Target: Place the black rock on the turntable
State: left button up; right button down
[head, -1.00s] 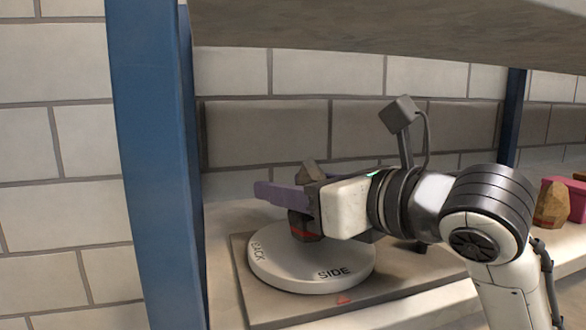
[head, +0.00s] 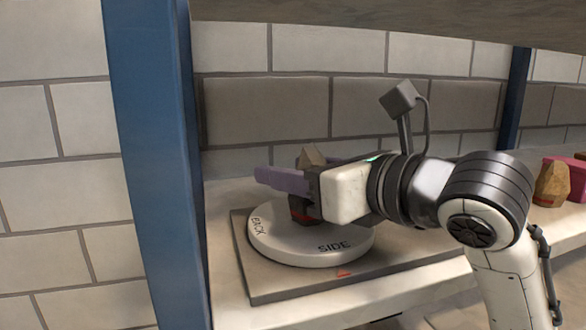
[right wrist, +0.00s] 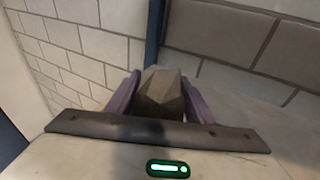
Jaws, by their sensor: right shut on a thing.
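The black rock (head: 310,158) is faceted and dark, with a grey-brown top and a reddish band low down. My right gripper (head: 285,178) is shut on it, with a purple finger on each side. The rock is upright over the white round turntable (head: 290,247), left of its middle. Its lower end is at or just above the turntable's top; I cannot tell if they touch. In the right wrist view the rock (right wrist: 160,92) sits between the fingers. My left gripper is not in view.
The turntable stands on a grey board (head: 262,283) with a red mark, on a shelf. A blue post (head: 150,150) rises at the left, and another shelf (head: 400,18) hangs overhead.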

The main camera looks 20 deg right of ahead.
jog(key=c, duration=0.8)
grip_release()
jog(key=shift+c, duration=0.2)
jog(key=shift+o, duration=0.4)
jog(key=shift+f, duration=0.2)
jog(key=v, duration=0.5)
jog(key=shift+s+d+r+b, duration=0.1)
jog(key=shift+s+b, duration=0.05)
jog(key=shift+b, duration=0.2)
jog(key=v, duration=0.1)
jog(key=b+v, duration=0.2)
jog(key=shift+s+f, duration=0.1)
jog(key=shift+f, duration=0.1)
jog(key=shift+s+d+r+b, duration=0.1)
jog(key=shift+s+b, duration=0.2)
jog(key=shift+b, duration=0.1)
jog(key=shift+s+d+r+b, duration=0.1)
jog(key=shift+s+d+b, duration=0.05)
jog(key=shift+s+b, duration=0.2)
jog(key=shift+s+d+r, duration=0.1)
jog(key=shift+s+r, duration=0.05)
jog(key=shift+s, duration=0.05)
